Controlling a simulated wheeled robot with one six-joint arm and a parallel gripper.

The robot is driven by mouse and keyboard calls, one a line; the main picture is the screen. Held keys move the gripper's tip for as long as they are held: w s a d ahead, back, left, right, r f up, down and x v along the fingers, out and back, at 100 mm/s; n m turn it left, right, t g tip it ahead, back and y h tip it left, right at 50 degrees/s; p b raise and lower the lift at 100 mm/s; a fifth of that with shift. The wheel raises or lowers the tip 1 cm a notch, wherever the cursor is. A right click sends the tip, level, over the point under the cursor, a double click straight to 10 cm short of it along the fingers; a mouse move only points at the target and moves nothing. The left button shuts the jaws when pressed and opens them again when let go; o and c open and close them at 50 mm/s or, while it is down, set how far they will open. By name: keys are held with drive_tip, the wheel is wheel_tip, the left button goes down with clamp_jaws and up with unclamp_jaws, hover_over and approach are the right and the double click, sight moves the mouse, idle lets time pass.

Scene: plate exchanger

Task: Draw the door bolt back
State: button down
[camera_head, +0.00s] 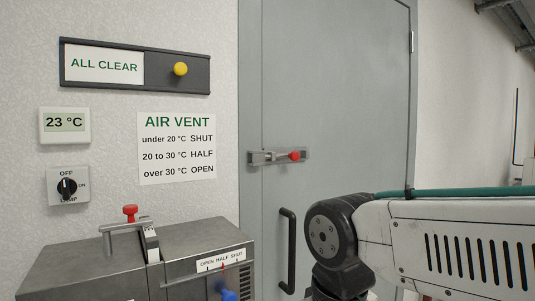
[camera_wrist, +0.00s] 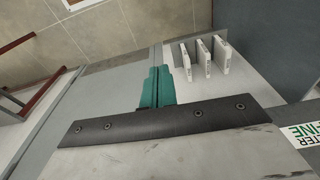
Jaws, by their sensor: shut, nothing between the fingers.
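The door bolt (camera_head: 277,157) is a small grey metal bar on the left edge of the grey door (camera_head: 340,90) in the head view. It lies level, with its left end at a bracket by the door frame. Its red knob (camera_head: 294,156) is at the right end of the bar. My gripper (camera_wrist: 158,72) shows in the wrist view as two teal fingers pressed together, with nothing held. It is not visible in the head view, where only my arm shows at the lower right. The bolt is not seen in the wrist view, and the gripper is apart from it.
A black door handle (camera_head: 287,250) is below the bolt. A metal cabinet (camera_head: 90,265) with a red-knobbed lever (camera_head: 130,212) stands at lower left. The wrist view shows white upright pieces (camera_wrist: 203,57) near the fingers and a red-brown rail (camera_wrist: 18,43) at left.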

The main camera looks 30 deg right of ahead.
sight(288, 153)
drive_tip(key=w+d+r+t+h, duration=0.1)
drive_tip(key=w+d+r, duration=0.2)
drive_tip(key=w+r, duration=0.7)
drive_tip(key=w+d+r+t+h, duration=0.2)
drive_tip(key=w+d+r, duration=0.1)
drive_tip(key=w+r, duration=0.7)
drive_tip(key=w+d+r+t+h, duration=0.1)
drive_tip(key=w+d+r, duration=0.3)
drive_tip(key=w+r, duration=0.6)
wheel_tip(288, 153, up, 3)
drive_tip(key=shift+f+n+t+h, duration=0.15)
drive_tip(key=shift+n+t+h, duration=0.15)
drive_tip(key=shift+h, duration=0.2)
drive_tip(key=shift+w, duration=0.15)
drive_tip(key=x, duration=1)
drive_tip(key=shift+d, duration=0.1)
drive_tip(key=shift+w+d, duration=0.15)
drive_tip(key=shift+d, duration=1.1)
drive_tip(key=shift+w+d+r, duration=0.2)
drive_tip(key=shift+d+r, duration=0.1)
drive_tip(key=shift+d, duration=0.4)
